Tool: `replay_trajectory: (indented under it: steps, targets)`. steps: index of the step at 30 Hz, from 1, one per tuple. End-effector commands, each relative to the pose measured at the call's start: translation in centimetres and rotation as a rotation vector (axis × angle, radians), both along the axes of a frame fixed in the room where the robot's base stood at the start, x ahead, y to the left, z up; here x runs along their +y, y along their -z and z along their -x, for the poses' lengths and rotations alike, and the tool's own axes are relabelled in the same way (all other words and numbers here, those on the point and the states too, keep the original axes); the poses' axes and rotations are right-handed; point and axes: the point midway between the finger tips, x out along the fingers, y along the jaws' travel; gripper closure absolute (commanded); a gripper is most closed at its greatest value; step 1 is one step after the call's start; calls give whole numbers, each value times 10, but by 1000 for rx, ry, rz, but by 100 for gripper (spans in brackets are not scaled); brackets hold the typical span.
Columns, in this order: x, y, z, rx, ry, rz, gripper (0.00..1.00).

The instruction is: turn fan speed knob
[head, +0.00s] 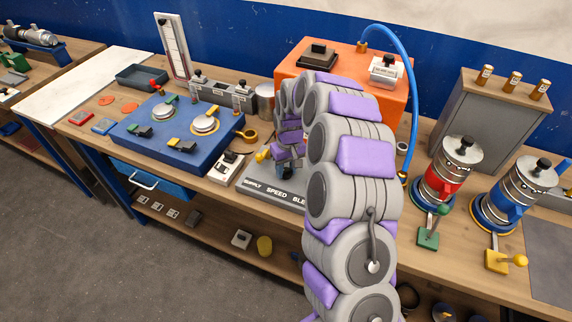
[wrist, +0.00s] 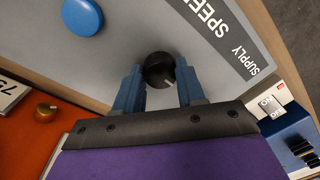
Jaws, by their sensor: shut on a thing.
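My gripper (head: 287,168) reaches down over the sloped grey panel (head: 262,194), whose front strip reads SUPPLY, SPEED and part of a third label in the head view. In the wrist view my gripper (wrist: 159,88) has its blue fingers on opposite sides of a round black knob (wrist: 158,68) and is shut on it. The knob stands on the grey panel face (wrist: 190,42), nearer the SPEED label than the SUPPLY label. My arm and fingers hide most of the panel in the head view.
A blue button (wrist: 82,17) sits beside the knob. An orange box (head: 290,62) with a blue hose (head: 412,70) stands behind. A blue box (head: 150,137) with round plates is at left. Red (head: 440,186) and blue (head: 506,203) canisters stand at right.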

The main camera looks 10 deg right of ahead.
Motion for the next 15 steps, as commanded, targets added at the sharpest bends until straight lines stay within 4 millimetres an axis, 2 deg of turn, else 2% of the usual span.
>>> replay_trajectory:
  steps: [11, 12, 15]
  targets:
    - [0, 0, 1, 1, 29, -1, 91]
    - [0, 0, 1, 1, 29, -1, 57]
    - [0, 0, 0, 0, 29, -1, 48]
